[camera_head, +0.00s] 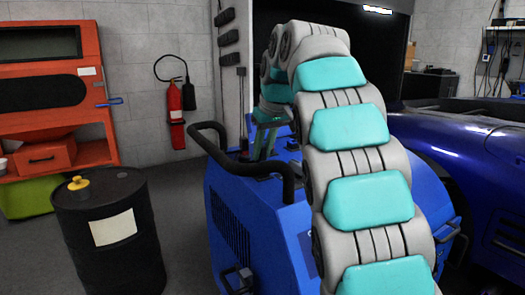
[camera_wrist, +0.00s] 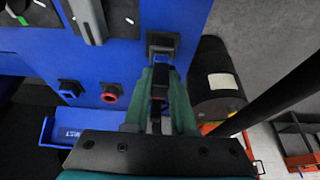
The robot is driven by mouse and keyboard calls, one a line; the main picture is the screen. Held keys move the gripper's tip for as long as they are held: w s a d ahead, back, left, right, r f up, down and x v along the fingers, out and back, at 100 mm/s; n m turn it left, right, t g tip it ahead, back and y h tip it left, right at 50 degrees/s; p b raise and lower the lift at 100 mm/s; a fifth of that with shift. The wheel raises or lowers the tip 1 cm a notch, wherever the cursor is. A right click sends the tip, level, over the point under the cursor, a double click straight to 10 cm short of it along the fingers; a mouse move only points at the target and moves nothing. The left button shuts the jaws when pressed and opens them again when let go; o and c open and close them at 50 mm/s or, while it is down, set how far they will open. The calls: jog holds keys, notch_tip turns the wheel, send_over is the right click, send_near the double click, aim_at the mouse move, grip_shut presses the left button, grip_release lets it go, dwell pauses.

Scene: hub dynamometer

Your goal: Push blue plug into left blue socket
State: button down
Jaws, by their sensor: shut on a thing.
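My gripper (camera_wrist: 160,78) is shut on a small dark and blue piece (camera_wrist: 158,92), which I take to be the blue plug, between its teal fingers in the wrist view. Just beyond the fingertips a dark square socket (camera_wrist: 163,41) sits on the blue machine (camera_wrist: 130,60). The plug's front end is near this socket; I cannot tell whether they touch. The socket's inner colour is unclear. In the head view my gripper (camera_head: 264,140) is over the blue machine (camera_head: 255,215), partly hidden by the black handle, and the plug cannot be made out.
In the wrist view a dark square socket (camera_wrist: 70,88) and a red round socket (camera_wrist: 111,93) are on the panel, with a blue tray (camera_wrist: 60,133) nearby. A black handlebar (camera_head: 285,170) rises close to my gripper. A black drum (camera_head: 110,235) stands left of the machine.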

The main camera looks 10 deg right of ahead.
jog(key=shift+r+p, duration=1.35)
jog(key=shift+r, duration=0.5)
